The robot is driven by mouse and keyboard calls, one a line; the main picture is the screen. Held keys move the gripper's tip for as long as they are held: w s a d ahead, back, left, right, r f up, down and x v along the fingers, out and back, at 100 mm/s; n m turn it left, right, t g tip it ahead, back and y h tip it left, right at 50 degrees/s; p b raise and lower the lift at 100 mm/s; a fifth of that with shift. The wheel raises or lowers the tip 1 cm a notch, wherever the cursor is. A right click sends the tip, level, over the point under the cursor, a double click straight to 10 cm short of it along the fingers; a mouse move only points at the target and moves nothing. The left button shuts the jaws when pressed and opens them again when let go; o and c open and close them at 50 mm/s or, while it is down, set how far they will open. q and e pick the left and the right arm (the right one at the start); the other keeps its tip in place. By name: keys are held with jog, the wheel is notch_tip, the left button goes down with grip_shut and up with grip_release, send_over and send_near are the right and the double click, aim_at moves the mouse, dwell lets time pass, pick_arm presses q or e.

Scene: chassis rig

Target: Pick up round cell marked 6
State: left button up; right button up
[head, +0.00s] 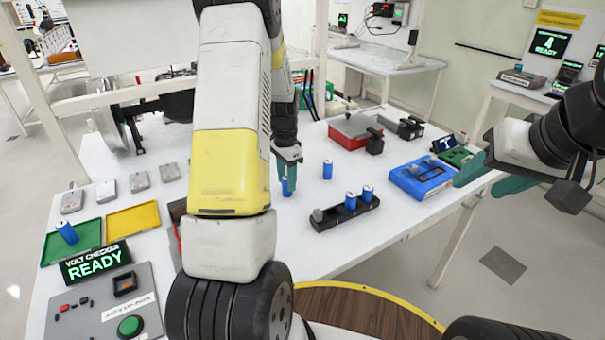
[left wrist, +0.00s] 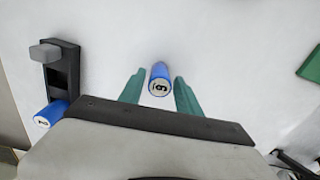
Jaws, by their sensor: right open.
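A round blue cell (left wrist: 160,80) stands on the white table, its pale top showing a dark digit that reads as a turned 6 or 9. It also shows in the head view (head: 286,188), partly hidden by my left gripper (head: 288,158). In the left wrist view the green fingers of my left gripper (left wrist: 158,90) are open on either side of the cell, with small gaps visible. My right gripper (head: 490,178) is open and empty at the right, off the table's edge.
Another blue cell (head: 327,169) stands to the right. A black holder (head: 335,218) bears two blue cells. A blue tray (head: 408,184), a red box (head: 345,140), a green tray (head: 82,246) with a blue cell, and a yellow tray (head: 132,219) are on the table.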

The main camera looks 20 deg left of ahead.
pick_arm(q)
grip_shut()
jog(key=shift+r, duration=0.15)
